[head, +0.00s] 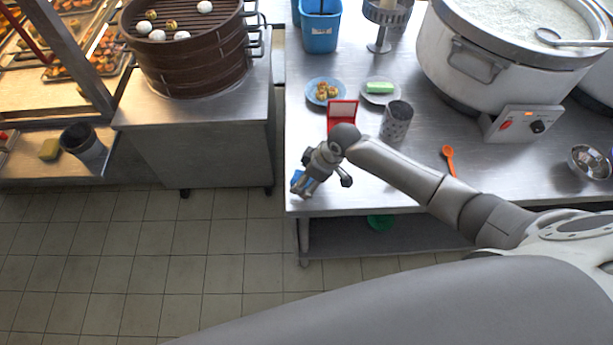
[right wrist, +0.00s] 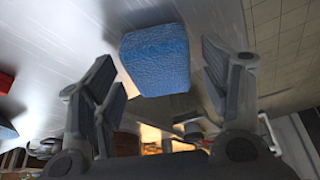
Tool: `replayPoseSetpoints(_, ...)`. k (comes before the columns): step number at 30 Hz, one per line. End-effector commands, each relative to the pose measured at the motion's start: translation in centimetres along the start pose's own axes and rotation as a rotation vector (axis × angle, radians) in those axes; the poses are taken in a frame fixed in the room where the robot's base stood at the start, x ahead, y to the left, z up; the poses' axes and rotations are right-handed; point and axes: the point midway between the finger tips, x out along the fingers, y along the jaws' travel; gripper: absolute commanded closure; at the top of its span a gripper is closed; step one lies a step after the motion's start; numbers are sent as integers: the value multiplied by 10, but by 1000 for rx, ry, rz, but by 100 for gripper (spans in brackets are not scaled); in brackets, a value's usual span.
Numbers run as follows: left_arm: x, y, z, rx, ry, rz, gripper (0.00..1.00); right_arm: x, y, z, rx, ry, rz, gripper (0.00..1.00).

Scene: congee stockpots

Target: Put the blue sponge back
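The blue sponge (right wrist: 155,60) lies on the steel table near its front left edge, and a small part of it also shows in the head view (head: 297,178). My right gripper (head: 322,181) is over that corner of the table. In the right wrist view its two fingers (right wrist: 158,75) are spread apart, with the sponge between and beyond them. I see a gap on each side of the sponge, so it is not clamped. My left gripper is not in view.
A red open case (head: 342,109), a perforated steel cup (head: 397,121), two small plates and an orange spoon (head: 449,159) are close to my right arm. A blue container (head: 320,32) stands at the back. A large pot (head: 480,62) fills the right. Floor lies left of the table.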

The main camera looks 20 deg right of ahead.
Motion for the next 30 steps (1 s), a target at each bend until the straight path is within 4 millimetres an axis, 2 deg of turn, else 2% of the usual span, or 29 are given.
replayPoseSetpoints(7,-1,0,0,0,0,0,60,-1,0,-1,0,0,0,30)
replayPoseSetpoints(13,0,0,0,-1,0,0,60,-15,1,-1,-2,1,2,30)
replayPoseSetpoints(30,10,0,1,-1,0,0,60,-110,0,-2,-1,2,1,30)
